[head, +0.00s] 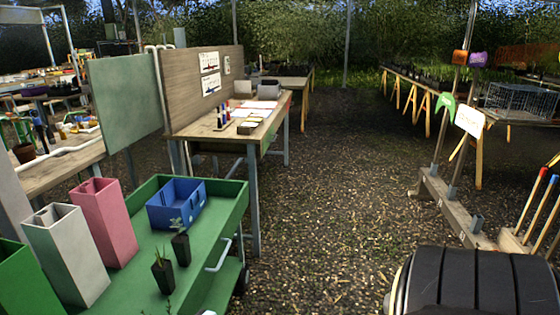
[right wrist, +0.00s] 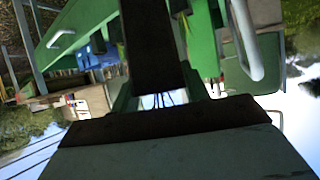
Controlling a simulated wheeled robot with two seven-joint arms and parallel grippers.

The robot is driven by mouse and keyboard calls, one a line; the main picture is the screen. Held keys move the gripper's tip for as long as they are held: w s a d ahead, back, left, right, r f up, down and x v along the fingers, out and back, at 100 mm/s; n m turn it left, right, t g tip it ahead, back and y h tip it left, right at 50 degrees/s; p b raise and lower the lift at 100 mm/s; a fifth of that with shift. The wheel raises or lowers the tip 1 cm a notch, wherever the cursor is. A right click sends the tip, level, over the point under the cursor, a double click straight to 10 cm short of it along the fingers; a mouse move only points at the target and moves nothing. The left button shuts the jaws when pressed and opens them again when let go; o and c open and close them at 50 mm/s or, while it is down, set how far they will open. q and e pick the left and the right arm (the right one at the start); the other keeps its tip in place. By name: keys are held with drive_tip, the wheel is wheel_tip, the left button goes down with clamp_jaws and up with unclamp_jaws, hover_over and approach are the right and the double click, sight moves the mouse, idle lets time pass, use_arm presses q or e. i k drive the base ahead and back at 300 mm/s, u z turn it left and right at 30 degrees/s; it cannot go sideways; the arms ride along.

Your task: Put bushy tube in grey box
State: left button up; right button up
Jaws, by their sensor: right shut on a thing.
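The grey box (head: 70,262) is a tall, square, open-topped container on the green cart, between a pink box (head: 108,225) and a green box (head: 22,285). Two black tubes with plants stand on the cart to its right. The farther tube (head: 181,250) has a small leafy top; the nearer tube (head: 163,278) has a sparse, upright plant. In the right wrist view my right gripper (right wrist: 160,88) is shut on a dark tapered tube (right wrist: 152,45). Its plant cannot be made out clearly. My left gripper is out of view.
A blue divided tray (head: 176,205) sits at the far end of the green cart (head: 225,215). Leaf tips show at the bottom edge of the head view. A wooden table (head: 205,127) stands behind.

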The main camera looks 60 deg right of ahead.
sight(272, 99)
drive_tip(key=z, duration=0.5)
drive_tip(key=k, duration=0.6)
drive_tip(key=z, duration=1.2)
drive_tip(key=i, duration=1.35)
drive_tip(key=z, duration=0.95)
drive_tip(key=i, duration=1.7)
drive_tip(key=z, duration=0.15)
drive_tip(key=i, duration=1.8)
drive_tip(key=u, duration=0.6)
drive_tip(key=i, duration=1.4)
drive_tip(key=u, duration=1.8)
drive_tip(key=i, duration=0.95)
drive_tip(key=u, duration=0.5)
